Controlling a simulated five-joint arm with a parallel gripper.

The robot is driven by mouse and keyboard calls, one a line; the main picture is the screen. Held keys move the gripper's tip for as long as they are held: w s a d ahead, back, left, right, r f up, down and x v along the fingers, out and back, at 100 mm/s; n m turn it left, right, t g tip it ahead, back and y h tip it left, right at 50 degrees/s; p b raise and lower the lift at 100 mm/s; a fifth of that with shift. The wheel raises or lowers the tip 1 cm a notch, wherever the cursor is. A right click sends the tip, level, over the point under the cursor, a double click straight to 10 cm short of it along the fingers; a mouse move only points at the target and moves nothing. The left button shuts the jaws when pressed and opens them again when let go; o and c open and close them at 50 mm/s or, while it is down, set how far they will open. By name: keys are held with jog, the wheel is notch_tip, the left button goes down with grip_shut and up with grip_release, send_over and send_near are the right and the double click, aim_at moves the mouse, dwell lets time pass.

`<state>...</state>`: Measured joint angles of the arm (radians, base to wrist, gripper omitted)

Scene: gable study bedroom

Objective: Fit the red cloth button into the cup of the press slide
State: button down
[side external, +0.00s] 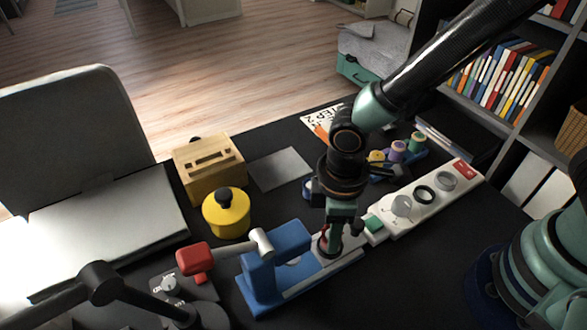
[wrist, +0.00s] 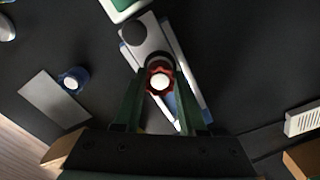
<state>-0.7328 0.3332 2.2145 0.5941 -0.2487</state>
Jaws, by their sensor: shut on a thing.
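The red cloth button (wrist: 150,85) has a scalloped red rim and a pale round centre. In the wrist view it sits between the two green fingers of my gripper (wrist: 160,82), which is shut on it. In the side view my gripper (side external: 332,247) points down over the press slide, with a bit of red at its fingertips. The pale press slide (side external: 350,258) runs out from the blue press (side external: 262,280); it also shows in the wrist view (wrist: 185,75). A dark rim, likely the cup, shows just behind the button. I cannot tell whether the button touches it.
A white tray (side external: 388,228) with several rings lies just right of the slide. A red-ended lever (side external: 195,262) sticks out left of the press. A yellow canister (side external: 226,215), a wooden box (side external: 230,165) and a grey plate (side external: 280,168) stand behind.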

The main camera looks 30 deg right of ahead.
jog(key=shift+f, duration=0.55)
jog(key=shift+f, duration=0.15)
jog(key=shift+c, duration=2.4)
grip_release()
notch_tip(320, 180, up, 12)
jog(key=w+d+r+m+t, duration=0.1)
jog(key=d+r+m+t, duration=0.1)
jog(key=d, duration=0.5)
jog(key=w+d+r+m+t, duration=0.1)
jog(key=d+r+m, duration=0.3)
jog(key=d, duration=0.4)
jog(key=w+d+r+m+t, duration=0.1)
jog(key=d+r+m+t, duration=0.1)
jog(key=d+m, duration=0.3)
jog(key=d+r, duration=0.1)
jog(key=d, duration=0.1)
jog(key=shift+w+d+r+t, duration=0.25)
jog(key=shift+d+r+t, duration=0.05)
